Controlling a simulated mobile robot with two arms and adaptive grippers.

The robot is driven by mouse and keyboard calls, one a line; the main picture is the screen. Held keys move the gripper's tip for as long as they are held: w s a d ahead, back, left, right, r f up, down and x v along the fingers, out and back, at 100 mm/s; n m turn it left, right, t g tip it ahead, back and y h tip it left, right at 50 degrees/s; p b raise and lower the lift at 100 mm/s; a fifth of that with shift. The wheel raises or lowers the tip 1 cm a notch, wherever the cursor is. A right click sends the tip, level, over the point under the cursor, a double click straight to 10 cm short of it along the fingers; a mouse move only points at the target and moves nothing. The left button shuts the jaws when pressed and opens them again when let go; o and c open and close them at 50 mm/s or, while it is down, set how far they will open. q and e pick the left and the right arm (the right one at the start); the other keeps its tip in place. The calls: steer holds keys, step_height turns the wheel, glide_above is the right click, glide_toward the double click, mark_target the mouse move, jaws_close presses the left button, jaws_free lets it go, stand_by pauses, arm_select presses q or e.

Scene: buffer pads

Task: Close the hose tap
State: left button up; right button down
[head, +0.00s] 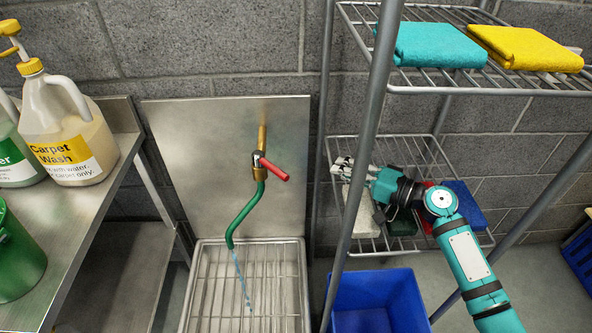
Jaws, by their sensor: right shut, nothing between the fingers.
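The hose tap (260,162) is a brass fitting on a metal back panel, with a red lever handle (274,170) that points out to the lower right. A green hose (244,217) hangs from it, and a thin stream of water (242,280) runs from its end onto the grated basin (232,244). My right gripper (342,167) is to the right of the tap, in front of the wire shelf, apart from the handle. Its fingers are shut with nothing between them. My left gripper is not in view.
A wire rack (330,100) stands on the right, with its post close to my right arm. Teal (437,46) and yellow (524,48) cloths lie on top. A blue bin (376,300) sits below. A steel table (100,215) with a Carpet Wash jug (62,125) is on the left.

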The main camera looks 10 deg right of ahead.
mark_target(271, 168)
steer(key=w+a+f+p, duration=0.1)
steer(key=w+a+p, duration=0.3)
steer(key=a, duration=0.6)
steer(key=shift+w+f, duration=0.15)
steer(key=shift+w, duration=0.35)
